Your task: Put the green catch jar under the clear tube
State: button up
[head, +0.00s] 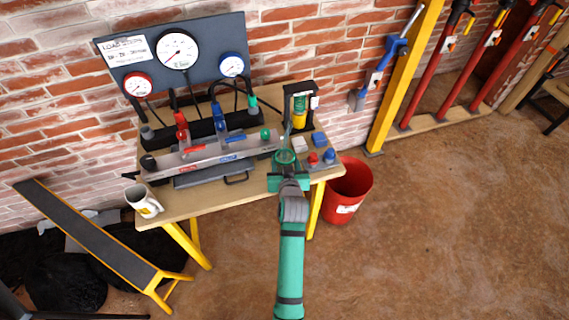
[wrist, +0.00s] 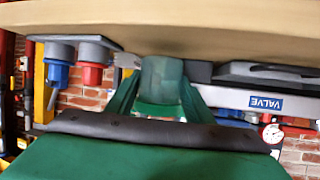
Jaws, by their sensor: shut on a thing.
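The green catch jar (head: 285,157) is a small see-through green cup near the right end of the workbench. My gripper (head: 287,172) is shut on it, with my arm reaching in from the front. In the wrist view, which looks upside down, the jar (wrist: 161,80) sits between the two green fingers of my gripper (wrist: 158,100). A thin pale line that may be the clear tube (head: 287,134) shows just behind the jar, beside the black stand. I cannot tell whether the jar is under its end, or whether the jar touches the bench.
The black stand (head: 299,104) with a green and yellow cylinder is behind the jar. A grey plate with red and blue knobs (head: 329,156) is close on the right. A long grey manifold (head: 215,152) is on the left. A red bucket (head: 349,189) stands on the floor.

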jog(key=shift+s+d+f, duration=0.1)
jog(key=shift+d+f, duration=0.05)
jog(key=shift+f, duration=0.55)
jog(key=o, duration=1.1)
jog(key=shift+f, duration=0.1)
jog(key=shift+c, duration=0.2)
jog(key=shift+a, duration=0.2)
